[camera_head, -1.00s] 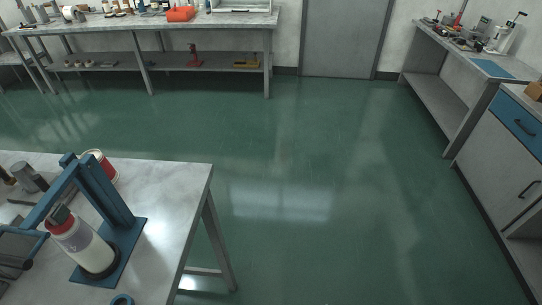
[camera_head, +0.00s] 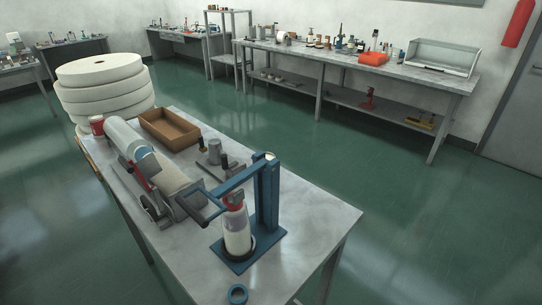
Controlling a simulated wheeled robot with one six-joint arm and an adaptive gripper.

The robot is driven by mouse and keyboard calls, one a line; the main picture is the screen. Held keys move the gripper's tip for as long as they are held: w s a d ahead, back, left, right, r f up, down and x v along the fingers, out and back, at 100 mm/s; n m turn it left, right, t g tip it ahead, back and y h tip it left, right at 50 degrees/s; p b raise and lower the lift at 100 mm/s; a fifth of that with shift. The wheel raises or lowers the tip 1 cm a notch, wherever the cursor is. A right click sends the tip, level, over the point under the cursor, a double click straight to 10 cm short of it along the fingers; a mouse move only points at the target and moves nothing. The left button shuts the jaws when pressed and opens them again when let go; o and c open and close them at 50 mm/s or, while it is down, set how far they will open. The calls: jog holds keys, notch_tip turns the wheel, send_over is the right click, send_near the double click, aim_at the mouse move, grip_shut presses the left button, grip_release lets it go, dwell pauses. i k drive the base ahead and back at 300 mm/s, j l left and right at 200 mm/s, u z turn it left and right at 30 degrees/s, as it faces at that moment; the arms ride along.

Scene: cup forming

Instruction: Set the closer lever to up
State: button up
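A blue closer stand (camera_head: 266,208) stands near the front right end of the grey table in the head view. Its blue lever (camera_head: 243,178) reaches left from the post and ends in a loop handle (camera_head: 203,207), which sits lower than the top of the post. A pale bottle with a red cap (camera_head: 237,229) stands upright on the closer's base under the lever. I cannot tell whether the lever touches the cap. My gripper is not in this view.
Stacked white rolls (camera_head: 104,88) stand behind. Green floor (camera_head: 430,235) is open at right.

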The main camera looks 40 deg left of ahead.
aim_at(225, 188)
jog(key=j+u, duration=0.15)
jog(key=u, duration=1.1)
